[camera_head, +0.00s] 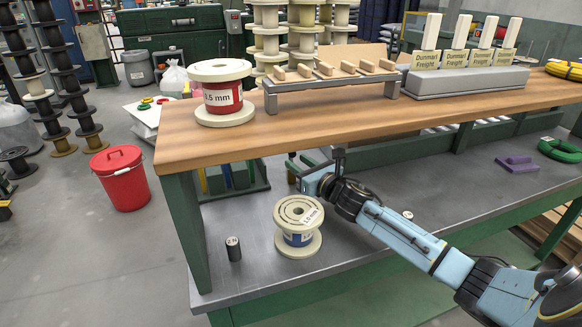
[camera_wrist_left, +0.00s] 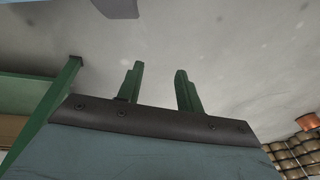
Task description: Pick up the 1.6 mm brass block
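No block with a readable 1.6 mm mark shows. A grey rack (camera_head: 335,89) on the wooden upper shelf holds several small tan blocks (camera_head: 347,67) in a row; their markings are too small to read. My right gripper (camera_head: 316,163) is below and in front of the shelf's front edge, above the grey lower surface. My left gripper (camera_wrist_left: 160,88) shows only in the left wrist view. Its two green fingers are apart and empty, with bare grey floor beyond.
A red-labelled 3.5 mm spool (camera_head: 223,94) stands left of the rack. A blue-labelled 1.0 mm spool (camera_head: 298,228) and a dark cylinder (camera_head: 233,249) stand on the lower surface (camera_head: 430,180). A long grey holder (camera_head: 470,80) with white uprights stands right of the rack.

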